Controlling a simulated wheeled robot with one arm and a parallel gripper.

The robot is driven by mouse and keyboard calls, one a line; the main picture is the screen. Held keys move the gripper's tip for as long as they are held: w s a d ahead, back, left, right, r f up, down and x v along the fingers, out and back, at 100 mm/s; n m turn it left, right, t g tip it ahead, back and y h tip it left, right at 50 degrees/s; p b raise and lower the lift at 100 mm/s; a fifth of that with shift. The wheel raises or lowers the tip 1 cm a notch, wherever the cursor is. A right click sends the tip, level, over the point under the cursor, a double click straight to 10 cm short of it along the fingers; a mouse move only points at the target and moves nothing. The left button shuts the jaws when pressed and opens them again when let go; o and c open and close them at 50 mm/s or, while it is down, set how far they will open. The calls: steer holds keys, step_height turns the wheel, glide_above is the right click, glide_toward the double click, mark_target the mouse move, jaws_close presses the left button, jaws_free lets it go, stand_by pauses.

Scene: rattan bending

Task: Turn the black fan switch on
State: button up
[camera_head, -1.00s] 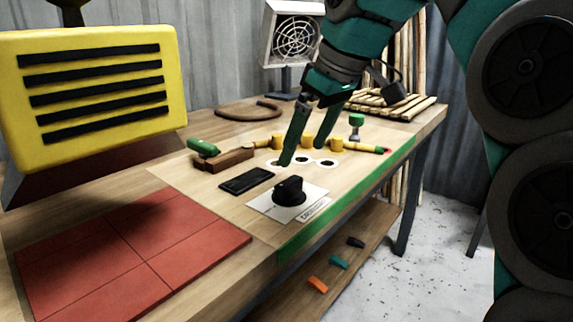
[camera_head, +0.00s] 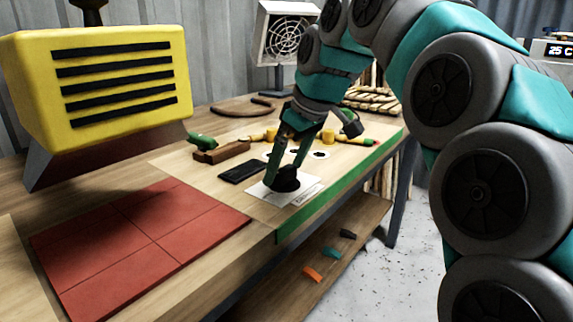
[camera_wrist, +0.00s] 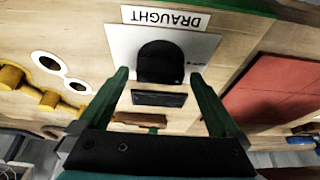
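The black fan switch is a round-topped knob (camera_head: 287,180) on a white plate (camera_head: 262,192). In the wrist view the knob (camera_wrist: 160,62) stands on the plate, whose label reads DRAUGHT (camera_wrist: 165,18). My gripper (camera_head: 280,176) is down at the knob, fingers pointing downward. In the wrist view my gripper (camera_wrist: 160,75) is open, with one green finger on each side of the knob and visible gaps. I cannot tell whether the fingertips are level with it. The fingers partly hide the knob in the head view.
A flat black bar (camera_head: 242,170) lies beside the plate. A yellow slatted box (camera_head: 110,125) and red tiles (camera_head: 140,240) are at left. A caged fan (camera_head: 287,38) stands at the back. Wooden pieces (camera_head: 222,152) and yellow pegs (camera_wrist: 50,100) are near the holes.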

steer(key=c, duration=1.2)
steer(key=shift+c, duration=0.2)
steer(key=shift+m, duration=0.4)
steer(key=m+t+h, duration=0.1)
steer(key=m, duration=0.2)
steer(key=shift+s, duration=0.1)
steer(key=m+h, duration=0.1)
steer(key=m, duration=0.1)
steer(key=m+h, duration=0.1)
steer(key=m, duration=0.2)
steer(key=shift+a+t, duration=0.15)
steer(key=shift+t, duration=0.25)
steer(key=m+h, duration=0.1)
steer(key=m, duration=0.2)
steer(key=m+h, duration=0.1)
steer(key=m, duration=0.1)
steer(key=shift+a+m, duration=0.15)
steer(key=shift+m, duration=0.25)
steer(key=shift+a+m+g+h, duration=0.1)
steer(key=shift+m+g+h, duration=0.45)
steer(key=shift+m, duration=1.05)
